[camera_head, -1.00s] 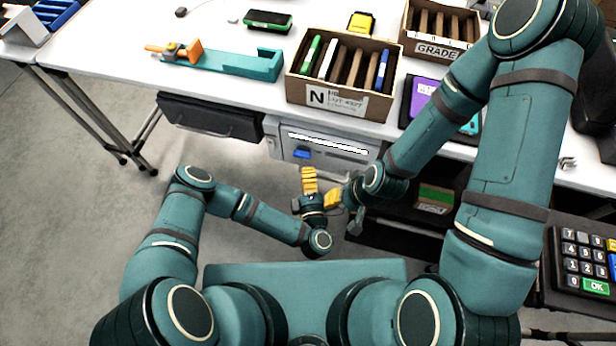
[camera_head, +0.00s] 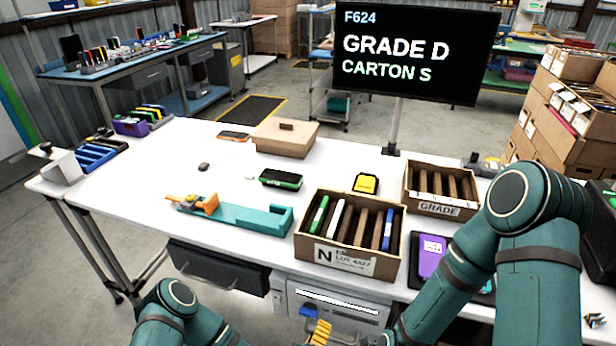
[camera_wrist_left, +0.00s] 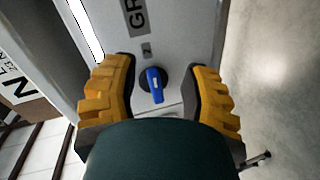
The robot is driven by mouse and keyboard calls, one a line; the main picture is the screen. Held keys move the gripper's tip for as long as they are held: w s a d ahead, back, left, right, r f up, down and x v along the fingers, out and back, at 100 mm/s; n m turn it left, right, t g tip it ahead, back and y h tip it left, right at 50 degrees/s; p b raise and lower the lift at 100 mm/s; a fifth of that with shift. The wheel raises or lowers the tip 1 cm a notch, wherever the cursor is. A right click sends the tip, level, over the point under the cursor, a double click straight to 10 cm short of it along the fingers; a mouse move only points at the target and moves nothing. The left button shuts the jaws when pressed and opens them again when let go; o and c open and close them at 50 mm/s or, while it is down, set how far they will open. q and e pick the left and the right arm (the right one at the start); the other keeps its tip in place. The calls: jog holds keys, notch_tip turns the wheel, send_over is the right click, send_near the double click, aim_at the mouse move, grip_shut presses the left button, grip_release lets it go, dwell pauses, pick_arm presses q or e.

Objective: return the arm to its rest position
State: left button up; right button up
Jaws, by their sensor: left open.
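My left gripper (camera_head: 318,332) shows only its yellow fingertips at the bottom edge of the head view, below the table front. In the left wrist view its two yellow fingers (camera_wrist_left: 160,95) are apart with nothing between them. Beyond them is a grey panel (camera_wrist_left: 180,30) with a blue knob (camera_wrist_left: 155,84), which does not touch the fingers. My left arm (camera_head: 175,315) is low at the bottom left of the head view. My right arm (camera_head: 530,240) is raised over the right side of the table. My right gripper is out of the picture.
On the white table (camera_head: 130,215) stand an open carton marked N (camera_head: 345,262), a carton marked GRADE (camera_head: 440,209), a teal holder (camera_head: 245,216) and a purple tablet (camera_head: 432,250). A black drawer (camera_head: 215,268) hangs under the front edge. A screen (camera_head: 415,50) reads GRADE D, CARTON S.

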pick_arm(q)
jog(key=s+a+r+m+g+y, duration=0.1)
jog(key=s+a+r+m+g, duration=0.5)
jog(key=s+a+m+g, duration=0.3)
jog(key=s+a+g, duration=0.3)
jog(key=a+g, duration=0.1)
jog(key=shift+s+r, duration=0.2)
jog(key=shift+s, duration=0.05)
jog(key=shift+d, duration=0.1)
jog(key=shift+c, duration=0.4)
